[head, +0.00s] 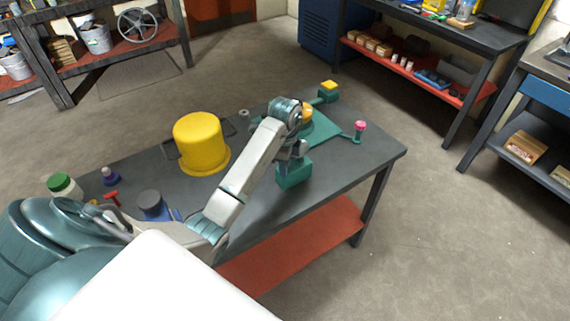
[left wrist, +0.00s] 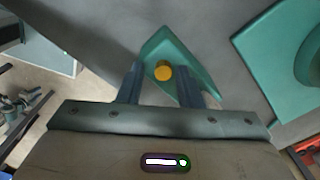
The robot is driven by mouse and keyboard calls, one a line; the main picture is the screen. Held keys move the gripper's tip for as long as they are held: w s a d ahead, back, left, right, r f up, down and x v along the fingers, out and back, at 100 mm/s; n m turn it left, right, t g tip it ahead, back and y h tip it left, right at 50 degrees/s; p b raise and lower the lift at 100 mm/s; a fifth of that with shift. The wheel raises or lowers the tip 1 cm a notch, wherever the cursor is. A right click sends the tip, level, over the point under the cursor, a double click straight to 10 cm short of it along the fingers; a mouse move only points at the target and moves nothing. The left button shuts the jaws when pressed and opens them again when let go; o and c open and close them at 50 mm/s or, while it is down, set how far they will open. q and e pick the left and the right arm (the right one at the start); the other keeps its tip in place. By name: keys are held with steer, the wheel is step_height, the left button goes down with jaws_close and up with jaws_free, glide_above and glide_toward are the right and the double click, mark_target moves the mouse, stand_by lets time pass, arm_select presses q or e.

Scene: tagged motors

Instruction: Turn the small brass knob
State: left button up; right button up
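The small brass knob (left wrist: 163,72) shows in the left wrist view as a round yellow disc on a teal pointed block (left wrist: 153,46). My left gripper (left wrist: 160,78) is open, with one dark finger on each side of the knob and a visible gap to it. Whether the fingertips are level with the knob I cannot tell. In the head view my left gripper (head: 297,153) points down just above a teal block (head: 293,175) near the table's front edge; the knob there is hidden behind the gripper. My right gripper is in neither view.
A teal plate (left wrist: 268,62) with a round part lies beside the block. A pink-topped lever (head: 360,127) and a yellow-topped block (head: 328,90) stand behind. A big yellow cylinder (head: 200,143) stands left of my arm. The dark table (head: 350,165) is bare at its right end.

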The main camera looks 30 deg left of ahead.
arm_select(q)
steer(key=shift+o, duration=0.7)
steer(key=shift+s+d+r+p, duration=0.15)
steer(key=shift+p, duration=0.2)
step_height(320, 180, up, 2)
steer(key=shift+r+p, duration=0.15)
steer(key=shift+p, duration=0.8)
steer(key=m, duration=0.3)
steer(key=shift+a+m, duration=0.3)
steer(key=shift+a, duration=0.05)
steer(key=m, duration=0.2)
steer(key=shift+m+b, duration=0.35)
steer(key=shift+m, duration=0.05)
steer(key=m, duration=0.2)
steer(key=shift+m, duration=0.3)
steer(key=m, duration=0.2)
steer(key=shift+a+m+b, duration=0.15)
steer(key=shift+m+b, duration=0.15)
steer(key=shift+b, duration=0.05)
steer(key=m, duration=0.3)
steer(key=shift+w, duration=0.3)
steer(key=shift+s+f+b, duration=0.15)
steer(key=shift+f+b, duration=0.25)
steer(key=shift+f, duration=0.05)
step_height(320, 180, down, 2)
steer(key=shift+f+b, duration=0.1)
steer(key=shift+b, duration=0.5)
steer(key=shift+s, duration=0.1)
steer(key=shift+c, duration=0.2)
